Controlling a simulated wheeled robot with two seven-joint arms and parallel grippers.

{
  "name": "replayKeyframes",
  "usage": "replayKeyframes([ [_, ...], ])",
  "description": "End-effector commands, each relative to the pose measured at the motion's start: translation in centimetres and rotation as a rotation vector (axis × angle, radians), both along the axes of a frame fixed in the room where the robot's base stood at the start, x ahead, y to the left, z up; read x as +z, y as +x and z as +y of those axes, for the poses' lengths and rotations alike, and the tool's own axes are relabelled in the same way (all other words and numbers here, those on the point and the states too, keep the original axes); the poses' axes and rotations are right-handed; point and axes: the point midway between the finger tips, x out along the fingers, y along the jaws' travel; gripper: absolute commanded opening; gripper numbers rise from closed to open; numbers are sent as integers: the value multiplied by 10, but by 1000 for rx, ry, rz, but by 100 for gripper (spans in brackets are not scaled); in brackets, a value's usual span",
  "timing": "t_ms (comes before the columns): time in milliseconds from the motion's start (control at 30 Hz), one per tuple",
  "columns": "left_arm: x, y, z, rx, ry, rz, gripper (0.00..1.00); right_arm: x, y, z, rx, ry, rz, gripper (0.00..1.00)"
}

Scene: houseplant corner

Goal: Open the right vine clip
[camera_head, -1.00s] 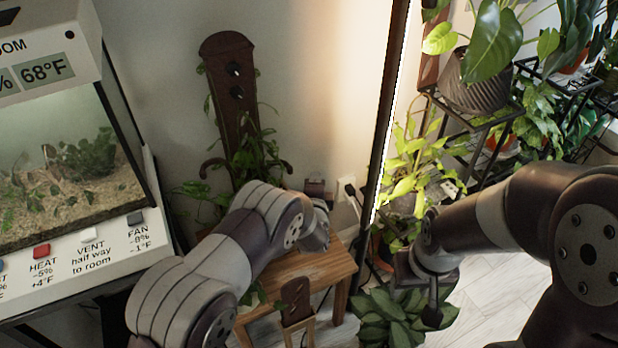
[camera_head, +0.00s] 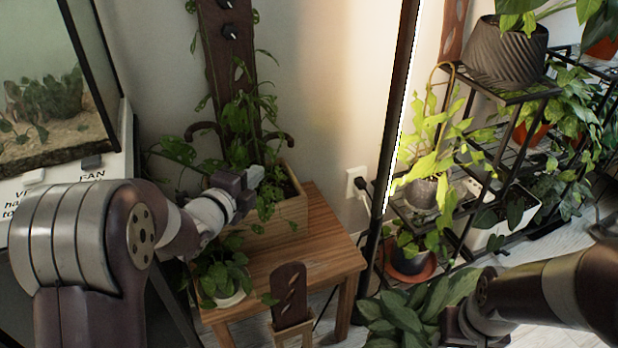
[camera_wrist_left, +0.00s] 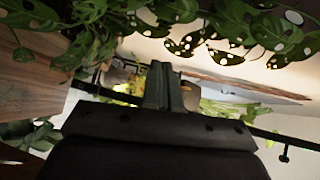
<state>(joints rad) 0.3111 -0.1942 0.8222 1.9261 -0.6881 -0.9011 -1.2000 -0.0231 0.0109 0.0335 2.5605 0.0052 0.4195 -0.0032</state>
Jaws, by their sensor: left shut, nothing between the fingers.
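A dark brown plank (camera_head: 226,75) with black knobs (camera_head: 228,32) and a vine climbing it stands in a wooden planter box (camera_head: 283,212) against the wall. A curved brown arm sticks out to each side, one at left (camera_head: 203,129) and one at right (camera_head: 281,139); I cannot tell for sure which part is the right vine clip or whether it is open. My left gripper (camera_head: 253,177) is shut and empty, in front of the vine's lower leaves. Its closed fingers (camera_wrist_left: 170,87) show in the left wrist view, below vine leaves. My right gripper (camera_head: 462,326) is low at right; its fingers are unclear.
A terrarium (camera_head: 55,85) is at left. A dark post (camera_head: 387,150) and a black plant shelf (camera_head: 505,97) are at right. Wall space right of the plank is clear.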

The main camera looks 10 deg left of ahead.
Motion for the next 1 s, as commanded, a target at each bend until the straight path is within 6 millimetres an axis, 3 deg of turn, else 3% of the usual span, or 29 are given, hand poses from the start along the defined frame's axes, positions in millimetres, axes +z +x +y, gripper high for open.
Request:
replayKeyframes([
  [167, -4, 16, -3, -5, 4, 3, 0, -7, 1, 0, 0, 0, -2, 49],
  [500, -19, 88, -20, -5, 6, 2, 0, -32, 0, 0, 0, 0, -1, 49],
  [700, -23, 119, -27, -4, 5, 0, 0, -44, 0, 0, 0, 0, -1, 49],
  [1000, -22, 132, -29, -3, 5, 0, 0, -46, 0, 0, 0, 0, -1, 49],
])
